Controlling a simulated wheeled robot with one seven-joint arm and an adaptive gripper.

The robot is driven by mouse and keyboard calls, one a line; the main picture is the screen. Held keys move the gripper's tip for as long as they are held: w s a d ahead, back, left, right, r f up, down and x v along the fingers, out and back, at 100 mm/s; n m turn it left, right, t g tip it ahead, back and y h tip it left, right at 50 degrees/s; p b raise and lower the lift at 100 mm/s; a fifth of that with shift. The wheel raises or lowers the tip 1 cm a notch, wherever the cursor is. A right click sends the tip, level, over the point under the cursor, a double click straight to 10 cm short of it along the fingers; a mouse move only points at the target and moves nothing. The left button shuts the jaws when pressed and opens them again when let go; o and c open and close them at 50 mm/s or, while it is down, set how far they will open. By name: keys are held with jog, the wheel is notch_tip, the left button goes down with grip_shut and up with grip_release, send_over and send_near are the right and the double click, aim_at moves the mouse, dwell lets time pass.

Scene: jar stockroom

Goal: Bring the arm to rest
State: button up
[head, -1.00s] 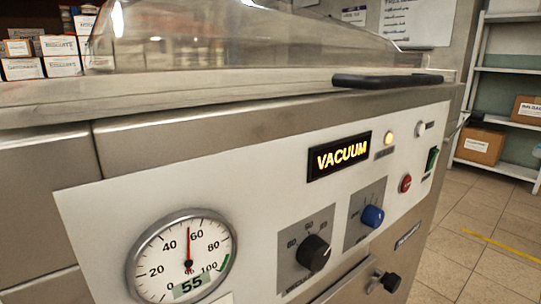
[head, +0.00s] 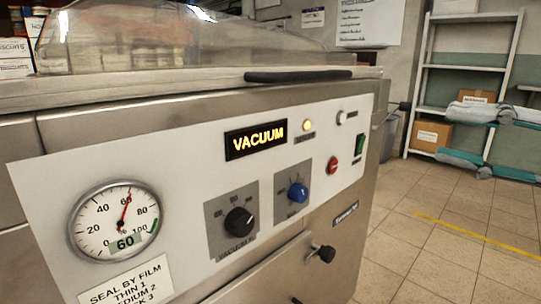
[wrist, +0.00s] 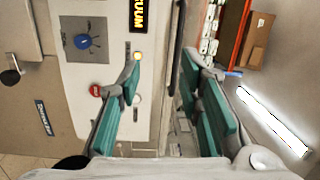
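My gripper (wrist: 163,85) shows in the wrist view with its two teal-padded fingers spread apart and nothing between them. The vacuum machine's panel (wrist: 88,22) appears turned on its side behind and left of the fingers. In the head view, the grey and teal fingers of my gripper (head: 447,132) reach in from the right edge, apart, in front of the shelf rack. They are clear of the vacuum machine (head: 190,108), whose clear lid (head: 190,45) looks lowered. The rest of my arm is out of view.
The display (head: 256,140) reads VACUUM, and the dial gauge (head: 113,221) reads 60. An amber lamp (head: 307,125) is lit. A shelf rack (head: 425,63) with cardboard boxes stands at the back right. The tiled floor (head: 430,250) right of the machine is clear.

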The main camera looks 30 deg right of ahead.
jog(key=w+a+f+n+g, duration=0.3)
jog(key=a+f+n+g, duration=0.15)
jog(key=a, duration=0.25)
jog(key=w+a+f+n+g, duration=0.3)
jog(key=a+f+g, duration=0.3)
jog(key=a, duration=0.2)
jog(key=s+a+f+n+g+h+p, duration=0.1)
jog(key=s+f+n+g+h, duration=0.15)
jog(key=f, duration=0.25)
jog(key=s+a+f+n+g+h, duration=0.2)
jog(key=f+n+g+h, duration=0.15)
jog(key=f, duration=0.25)
notch_tip(320, 180, up, 40)
jog(key=t+p, duration=0.3)
jog(key=p, duration=3.5)
jog(key=shift+d, duration=0.3)
jog(key=shift+w+d, duration=0.1)
